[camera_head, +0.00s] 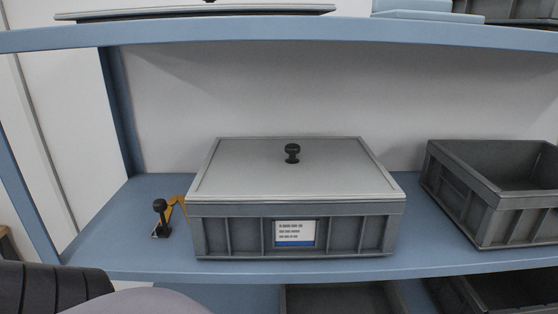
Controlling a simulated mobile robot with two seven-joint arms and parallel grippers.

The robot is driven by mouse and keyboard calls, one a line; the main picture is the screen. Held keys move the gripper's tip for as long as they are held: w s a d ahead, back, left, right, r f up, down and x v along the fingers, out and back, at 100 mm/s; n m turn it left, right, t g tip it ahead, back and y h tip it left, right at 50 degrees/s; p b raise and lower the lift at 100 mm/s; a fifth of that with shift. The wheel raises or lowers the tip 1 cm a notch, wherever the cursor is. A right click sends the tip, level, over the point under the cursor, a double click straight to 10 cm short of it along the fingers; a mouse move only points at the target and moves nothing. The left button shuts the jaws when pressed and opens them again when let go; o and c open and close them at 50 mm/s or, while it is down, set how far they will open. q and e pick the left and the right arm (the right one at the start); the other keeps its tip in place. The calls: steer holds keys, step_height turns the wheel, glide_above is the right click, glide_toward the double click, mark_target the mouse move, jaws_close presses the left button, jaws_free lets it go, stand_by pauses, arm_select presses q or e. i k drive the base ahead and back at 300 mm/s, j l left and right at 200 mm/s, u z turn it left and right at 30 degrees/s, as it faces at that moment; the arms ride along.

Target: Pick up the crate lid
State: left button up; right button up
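The crate lid (245,168) is a flat light-grey panel with a black round knob (292,152) at its middle. It lies on top of a grey crate (235,236), which has a white and blue label (295,233) on its front. The crate stands on the blue middle shelf (145,258). Nothing is touching the knob. Neither of my grippers is in view.
An open, grey crate (483,218) stands to the right on the same shelf. A small black and orange object (161,218) stands left of the lidded crate. The upper shelf (250,31) runs above, holding another flat panel (200,11). More crates (340,298) sit below.

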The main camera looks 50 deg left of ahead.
mark_target(245, 169)
steer(key=i+l+u, duration=0.15)
steer(key=u, duration=0.25)
steer(key=i+l+u, duration=0.15)
steer(key=l+u, duration=0.25)
steer(key=i+l+u, duration=0.1)
steer(key=l+u, duration=0.15)
steer(key=u, duration=0.15)
steer(key=l+u, duration=0.35)
